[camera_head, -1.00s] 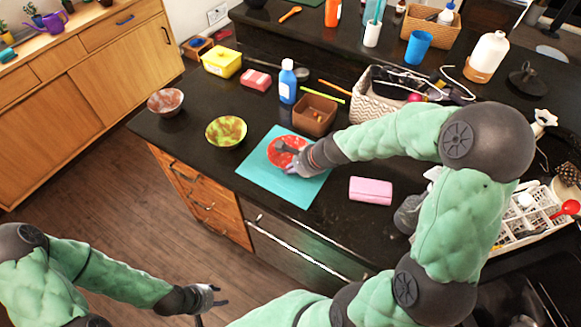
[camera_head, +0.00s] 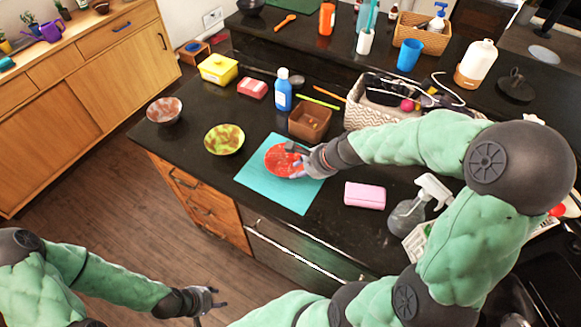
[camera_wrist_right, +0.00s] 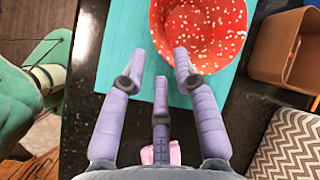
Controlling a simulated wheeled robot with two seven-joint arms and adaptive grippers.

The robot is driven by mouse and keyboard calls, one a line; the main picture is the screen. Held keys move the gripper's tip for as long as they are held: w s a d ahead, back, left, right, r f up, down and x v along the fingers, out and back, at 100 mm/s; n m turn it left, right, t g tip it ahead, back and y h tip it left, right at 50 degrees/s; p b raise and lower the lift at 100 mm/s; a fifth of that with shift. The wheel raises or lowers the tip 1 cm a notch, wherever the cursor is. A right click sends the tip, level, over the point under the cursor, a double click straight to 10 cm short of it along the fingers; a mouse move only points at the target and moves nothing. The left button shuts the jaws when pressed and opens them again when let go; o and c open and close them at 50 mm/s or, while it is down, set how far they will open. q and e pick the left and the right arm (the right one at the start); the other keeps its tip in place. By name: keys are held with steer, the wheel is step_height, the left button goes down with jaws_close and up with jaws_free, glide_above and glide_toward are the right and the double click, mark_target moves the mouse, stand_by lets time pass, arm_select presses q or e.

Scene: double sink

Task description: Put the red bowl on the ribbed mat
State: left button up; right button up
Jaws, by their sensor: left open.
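The red bowl (camera_head: 280,160), white-speckled inside, rests upright on the teal mat (camera_head: 262,193) in the head view. The bowl (camera_wrist_right: 215,25) and the mat (camera_wrist_right: 130,35) also show in the right wrist view, where faint ribs run along the mat. My right gripper (camera_head: 296,160) is at the bowl's right side. In the right wrist view its fingers (camera_wrist_right: 160,75) are spread, with one fingertip overlapping the near rim; contact is unclear. My left gripper (camera_head: 212,300) is open and empty, low in front of the counter.
A green-yellow bowl (camera_head: 224,139) and a reddish-grey bowl (camera_head: 165,109) stand left of the mat. A brown box (camera_head: 310,121) and blue bottle (camera_head: 283,92) stand behind it. A pink block (camera_head: 365,195) and spray bottle (camera_head: 412,212) are to the right.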

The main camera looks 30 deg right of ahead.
steer(key=shift+p+v, duration=0.6)
steer(key=shift+v, duration=1.8)
